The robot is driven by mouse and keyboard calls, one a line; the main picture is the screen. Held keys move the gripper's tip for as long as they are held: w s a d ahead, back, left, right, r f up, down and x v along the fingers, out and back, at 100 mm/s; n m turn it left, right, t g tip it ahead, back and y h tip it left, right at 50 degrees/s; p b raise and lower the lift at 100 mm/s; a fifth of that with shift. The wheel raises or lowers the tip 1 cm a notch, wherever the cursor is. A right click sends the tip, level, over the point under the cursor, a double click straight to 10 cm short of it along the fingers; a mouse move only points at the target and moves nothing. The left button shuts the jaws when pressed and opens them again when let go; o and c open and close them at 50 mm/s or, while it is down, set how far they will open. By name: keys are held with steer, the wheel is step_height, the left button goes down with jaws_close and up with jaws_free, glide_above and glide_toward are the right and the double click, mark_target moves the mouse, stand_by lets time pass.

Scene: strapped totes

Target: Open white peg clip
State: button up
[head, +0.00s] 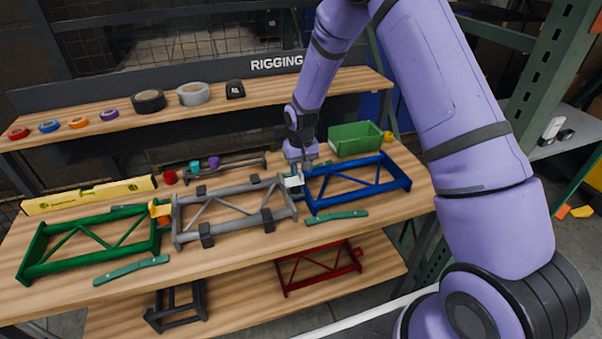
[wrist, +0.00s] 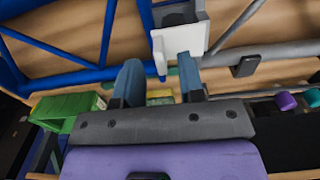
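The white peg clip (head: 293,182) sits where the grey frame (head: 228,211) meets the blue frame (head: 357,185) on the upper bench. In the wrist view the white clip (wrist: 180,38) shows as a white block with a dark recess, between a blue bar and a grey bar. My gripper (head: 299,168) is just behind the clip in the head view. In the wrist view its two blue-grey fingers (wrist: 159,70) stand apart with a gap between them. The right fingertip overlaps the clip's lower edge; I cannot tell whether they touch.
An orange clip (head: 161,211) joins the green frame (head: 95,242) to the grey frame. A green bin (head: 355,140) stands behind the blue frame. Purple and teal clips (head: 204,164) lie behind the grey frame. Teal strips (head: 336,217) lie in front. Tape rolls (head: 149,101) line the rear shelf.

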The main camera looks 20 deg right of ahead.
steer(key=shift+f, duration=1.15)
jaws_close()
